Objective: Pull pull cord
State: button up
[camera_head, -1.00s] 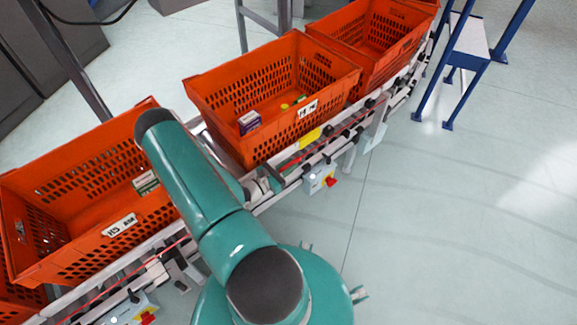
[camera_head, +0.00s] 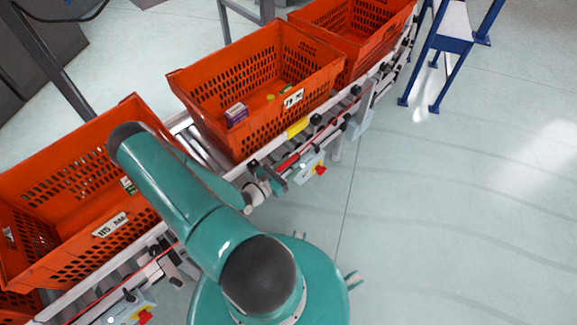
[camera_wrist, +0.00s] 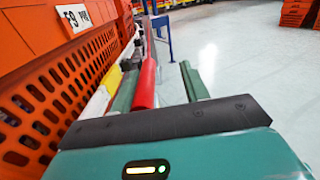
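The pull cord is a red line along the conveyor's outer side. In the head view a stretch of the red cord (camera_head: 287,162) shows beside my gripper (camera_head: 272,176). In the wrist view the red cord (camera_wrist: 148,82) runs between my two teal fingers, close beside the left one. My gripper (camera_wrist: 158,72) is open, with a clear gap between the cord and the right finger. I cannot tell whether the left finger touches the cord. My wrist hides part of the cord near the palm.
Orange totes (camera_head: 183,84) stand in a row on the conveyor (camera_head: 205,150). A grey box with a red button (camera_head: 320,170) hangs on its outer side. A blue-legged stand (camera_head: 446,75) is at upper right. The floor (camera_head: 450,200) right of the conveyor is clear.

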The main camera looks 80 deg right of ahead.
jog(key=shift+s+a, duration=0.1)
jog(key=v, duration=1.3)
jog(key=shift+w+a, duration=0.25)
jog(key=shift+w, duration=0.05)
jog(key=shift+w+r, duration=0.1)
jog(key=w+a+r+m+t+y, duration=0.1)
jog(key=w+a+r+m+y, duration=0.2)
jog(key=w+a+r, duration=0.3)
jog(key=w+a+r+m+t+y, duration=0.25)
jog(key=w+r+m, duration=0.2)
jog(key=r, duration=0.45)
jog(key=w+a+r+m+t+y, duration=0.1)
jog(key=w+a+r+m+y, duration=0.2)
jog(key=w+a+r, duration=0.3)
jog(key=a+r+t+y, duration=0.3)
jog(key=a+r+t, duration=0.2)
jog(key=a+r, duration=0.3)
jog(key=s+a+r+m+t+y, duration=0.1)
jog(key=a+r+t+y, duration=0.2)
jog(key=r, duration=1.2)
jog(key=a+t, duration=0.3)
jog(key=a, duration=0.3)
jog(key=shift+s+a+r, duration=0.2)
jog(key=shift+s, duration=0.05)
jog(key=shift+t, duration=0.25)
